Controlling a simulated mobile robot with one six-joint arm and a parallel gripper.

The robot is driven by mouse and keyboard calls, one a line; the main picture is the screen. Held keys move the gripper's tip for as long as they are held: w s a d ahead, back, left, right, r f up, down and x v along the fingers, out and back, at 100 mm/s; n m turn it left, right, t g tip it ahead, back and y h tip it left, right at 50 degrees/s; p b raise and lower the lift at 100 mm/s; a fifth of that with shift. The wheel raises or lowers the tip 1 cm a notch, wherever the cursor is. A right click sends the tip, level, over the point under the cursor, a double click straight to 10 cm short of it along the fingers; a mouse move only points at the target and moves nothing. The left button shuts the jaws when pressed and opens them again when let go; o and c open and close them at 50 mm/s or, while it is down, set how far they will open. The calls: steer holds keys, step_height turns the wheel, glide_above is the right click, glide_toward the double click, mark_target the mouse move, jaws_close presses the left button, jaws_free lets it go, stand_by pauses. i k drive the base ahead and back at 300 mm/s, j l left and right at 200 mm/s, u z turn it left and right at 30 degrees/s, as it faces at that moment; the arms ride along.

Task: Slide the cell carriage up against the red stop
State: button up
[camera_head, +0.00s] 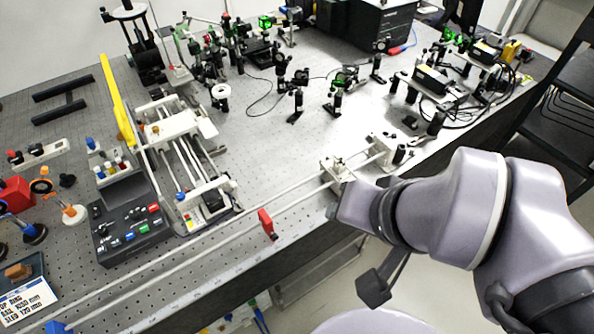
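A pair of pale rails runs along the bench's front edge. The red stop (266,224) stands on these rails near the middle of the view. The carriage (336,168), a pale block with small fittings, sits on the rails to the right of the red stop, with a clear gap of bare rail between them. My wrist reaches in from the right, and my gripper (335,209) is at the carriage's near side. My wrist hides most of the gripper and part of the carriage. I cannot tell whether the fingers touch the carriage or are open.
A blue stop (58,328) is at the rails' far left end. An end block (387,148) holds the rails at the right. A control box (130,228) with coloured buttons and a slide assembly (180,125) stand behind the rails. Optics posts crowd the back.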

mark_target(335, 168)
steer(key=u, duration=2.75)
steer(key=k+z, duration=0.2)
steer(key=z, duration=0.25)
steer(key=k+l+z, duration=0.15)
steer(key=z, duration=0.25)
steer(key=k+l+z, duration=0.15)
steer(key=z, duration=0.3)
steer(key=l+z, duration=0.45)
steer(key=i+j+z, duration=0.1)
steer(key=i+j, duration=0.35)
